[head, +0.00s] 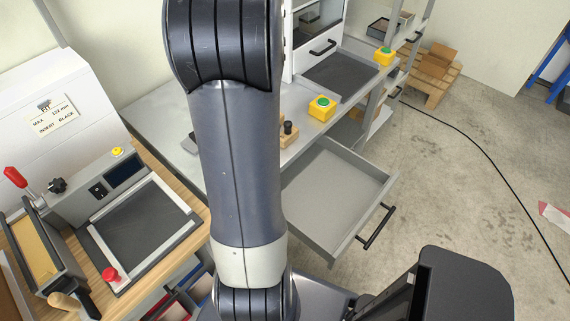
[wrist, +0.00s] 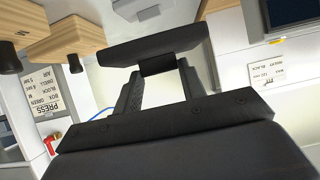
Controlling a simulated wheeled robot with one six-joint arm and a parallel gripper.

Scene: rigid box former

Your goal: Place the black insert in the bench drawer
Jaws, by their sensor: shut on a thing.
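In the wrist view my gripper (wrist: 158,72) is shut on the black insert (wrist: 152,44), a dark block lying crosswise between the fingertips. The gripper and the insert do not show in the head view, where my arm fills the middle. The bench drawer (head: 330,195) is pulled open under the grey bench in the head view. Its grey floor looks empty where it shows, and its left part is hidden behind my arm. Its black handle (head: 376,227) is on the front, facing lower right.
A yellow box with a green button (head: 322,107) stands on the bench above the drawer. At left, a wooden bench holds a grey machine with a dark plate (head: 140,224) and a red-knobbed lever (head: 15,177). A black cable crosses the open floor (head: 450,190) at right.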

